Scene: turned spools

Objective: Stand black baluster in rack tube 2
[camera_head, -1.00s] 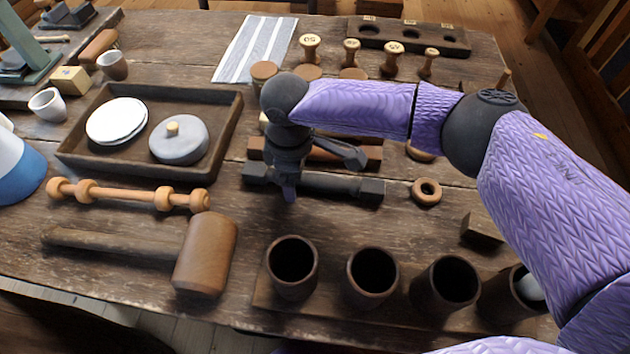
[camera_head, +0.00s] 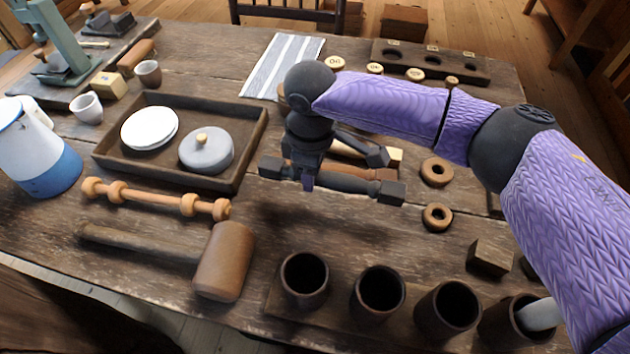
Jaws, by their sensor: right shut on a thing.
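The black baluster (camera_head: 345,183) is dark with square ends and lies level, raised above the table, with a shadow below it. My right gripper (camera_head: 308,181) points down and is shut on it, left of its middle. The rack stands at the front with a row of dark, open-topped tubes: the leftmost tube (camera_head: 305,283), a second from left (camera_head: 377,295) and a third (camera_head: 446,312) look empty. The rightmost tube (camera_head: 512,325) has a grey piece standing in it. No tube number is readable. The left gripper is not in view.
A wooden mallet (camera_head: 223,262) and a pale turned spindle (camera_head: 155,199) lie left of the rack. A brown baluster (camera_head: 372,173) lies behind the black one. Wooden rings (camera_head: 437,217) and a block (camera_head: 489,258) are to the right. A tray (camera_head: 240,160) stands at left.

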